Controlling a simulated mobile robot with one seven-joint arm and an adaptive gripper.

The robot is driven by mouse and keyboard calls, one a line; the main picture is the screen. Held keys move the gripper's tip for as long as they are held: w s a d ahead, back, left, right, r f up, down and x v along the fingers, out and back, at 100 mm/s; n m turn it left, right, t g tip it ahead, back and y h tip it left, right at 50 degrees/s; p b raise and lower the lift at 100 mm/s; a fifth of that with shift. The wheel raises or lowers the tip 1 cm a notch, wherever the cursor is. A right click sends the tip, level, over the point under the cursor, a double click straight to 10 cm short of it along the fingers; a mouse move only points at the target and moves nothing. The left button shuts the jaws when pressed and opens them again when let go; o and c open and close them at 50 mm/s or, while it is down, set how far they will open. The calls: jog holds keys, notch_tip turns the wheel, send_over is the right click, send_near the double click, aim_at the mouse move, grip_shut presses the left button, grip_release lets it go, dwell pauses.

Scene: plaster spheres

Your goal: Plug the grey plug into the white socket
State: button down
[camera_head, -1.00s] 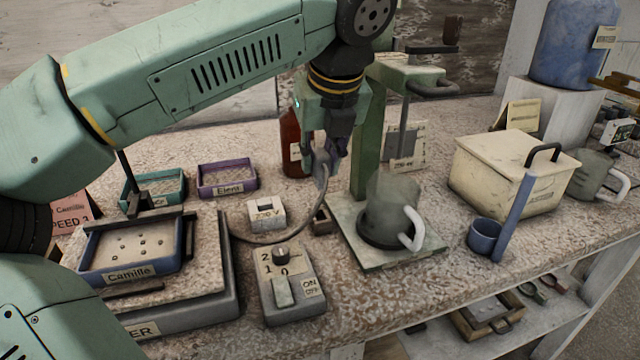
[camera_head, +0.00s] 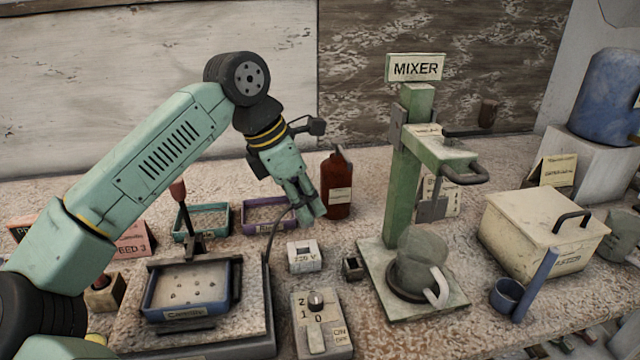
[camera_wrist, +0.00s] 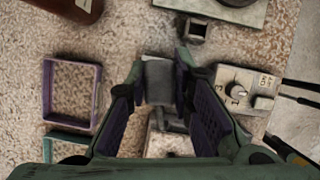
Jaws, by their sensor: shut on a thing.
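My gripper (camera_head: 310,212) points downward above the bench, shut on the grey plug. The plug (camera_wrist: 159,82) shows between the two fingers in the wrist view; in the head view the fingers mostly hide it. A dark cable (camera_head: 272,237) hangs from it in a curve to the bench. The white socket (camera_head: 303,256), marked 230 V, sits on the bench just below and in front of my gripper in the head view, with a dark opening on top. The plug is apart from it. In the wrist view I cannot clearly separate the socket from the plug and fingers.
A switch box (camera_head: 320,322) stands in front of the socket, and a small dark box (camera_head: 352,266) to its right. The green mixer stand (camera_head: 405,190) rises further right. A brown bottle (camera_head: 337,188) and a purple tray (camera_head: 265,228) are close behind my gripper.

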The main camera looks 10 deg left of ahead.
aim_at(302, 224)
jog(key=shift+a+f+m+g+p, duration=0.15)
jog(key=shift+a+m+g+p, duration=0.2)
jog(key=shift+m, duration=0.65)
jog(key=shift+f+b, duration=0.1)
jog(key=shift+b, duration=0.2)
jog(key=shift+f+b, duration=1.85)
jog(key=shift+f, duration=0.5)
jog(key=shift+f+b, duration=1.6)
jog(key=shift+b, duration=0.05)
jog(key=c, duration=1.3)
grip_release()
jog(key=shift+c, duration=0.2)
jog(key=shift+r, duration=0.15)
jog(key=shift+r+p, duration=1.3)
jog(key=shift+r, duration=0.6)
